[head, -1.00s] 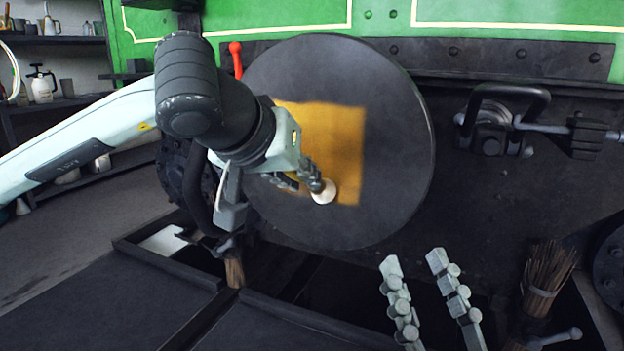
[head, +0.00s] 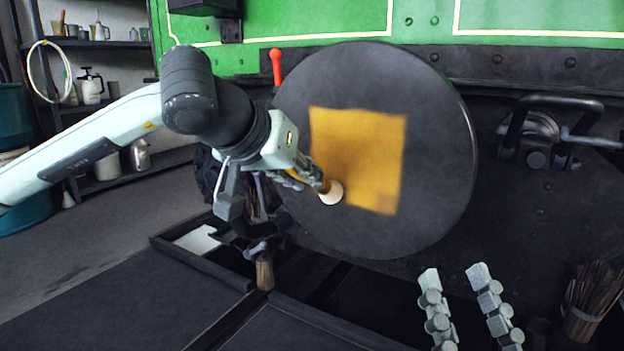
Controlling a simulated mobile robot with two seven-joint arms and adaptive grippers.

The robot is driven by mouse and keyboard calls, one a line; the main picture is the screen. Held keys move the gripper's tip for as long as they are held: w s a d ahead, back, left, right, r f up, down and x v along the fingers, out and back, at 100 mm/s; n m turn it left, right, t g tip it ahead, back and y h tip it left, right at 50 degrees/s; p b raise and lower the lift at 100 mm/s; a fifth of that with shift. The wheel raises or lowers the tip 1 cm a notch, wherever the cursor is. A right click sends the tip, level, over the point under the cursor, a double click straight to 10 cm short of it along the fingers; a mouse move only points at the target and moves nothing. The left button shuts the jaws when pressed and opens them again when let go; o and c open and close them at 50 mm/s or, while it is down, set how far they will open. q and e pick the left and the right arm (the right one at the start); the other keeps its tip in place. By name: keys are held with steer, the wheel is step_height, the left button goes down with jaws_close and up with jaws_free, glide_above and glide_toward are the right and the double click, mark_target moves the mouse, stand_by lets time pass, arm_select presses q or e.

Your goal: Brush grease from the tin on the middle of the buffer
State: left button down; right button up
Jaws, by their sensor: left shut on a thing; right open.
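The round dark buffer (head: 435,130) fills the middle of the head view, with a yellow-orange square of grease (head: 358,155) on its face. My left gripper (head: 305,178) is shut on the brush, whose pale round tip (head: 331,193) is at the lower left edge of the grease square. I cannot tell whether the tip touches the buffer. My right gripper (head: 462,292) is open and empty below the buffer, with its two fingers apart. I cannot make out the grease tin.
A coupling with a dark loop handle (head: 550,110) is at the right. A red-knobbed lever (head: 277,65) stands behind the buffer's upper left. A bundle of sticks (head: 590,300) is at the lower right. Shelves (head: 110,45) with cans stand at the far left.

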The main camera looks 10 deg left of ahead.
arm_select(q)
steer(key=a, duration=0.1)
steer(key=w+a, duration=0.1)
steer(key=a, duration=0.1)
steer(key=w+a, duration=0.1)
steer(key=a, duration=0.1)
stand_by(0.4)
steer(key=s+a, duration=0.2)
steer(key=s, duration=0.3)
steer(key=shift+s, duration=0.5)
steer(key=shift+s+a, duration=0.25)
steer(key=shift+s, duration=0.4)
steer(key=shift+s+a, duration=0.2)
steer(key=shift+s, duration=0.4)
stand_by(0.5)
